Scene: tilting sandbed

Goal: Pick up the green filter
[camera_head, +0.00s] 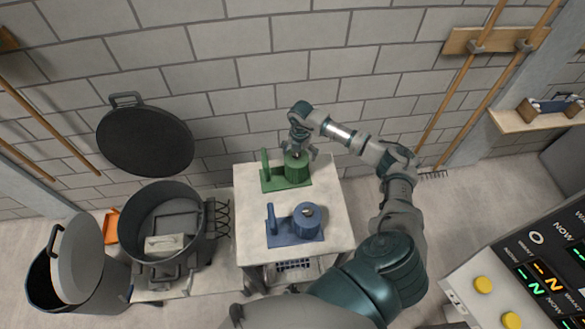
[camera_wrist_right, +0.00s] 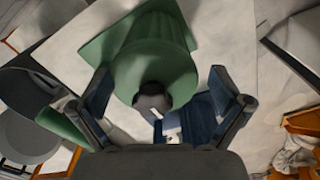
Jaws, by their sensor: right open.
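The green filter (camera_head: 297,166) is a ribbed cylinder standing on a green base plate with an upright fin, at the back of the white table (camera_head: 335,205). My right gripper (camera_head: 301,150) is above it and pointing down. In the right wrist view, the green filter (camera_wrist_right: 155,62) lies between and beyond the two spread fingers of my right gripper (camera_wrist_right: 160,105), with a dark knob facing the camera. The gripper is open, and I cannot tell whether the fingers touch the filter. A similar blue filter (camera_head: 306,221) stands in front on the same table. My left gripper does not show.
Left of the table stands a large dark pot (camera_head: 150,190) with a block inside, and a round lid (camera_head: 145,140) hangs behind it. A bin (camera_head: 70,275) is further left. A control panel (camera_head: 545,265) is at the right. The brick wall is close behind.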

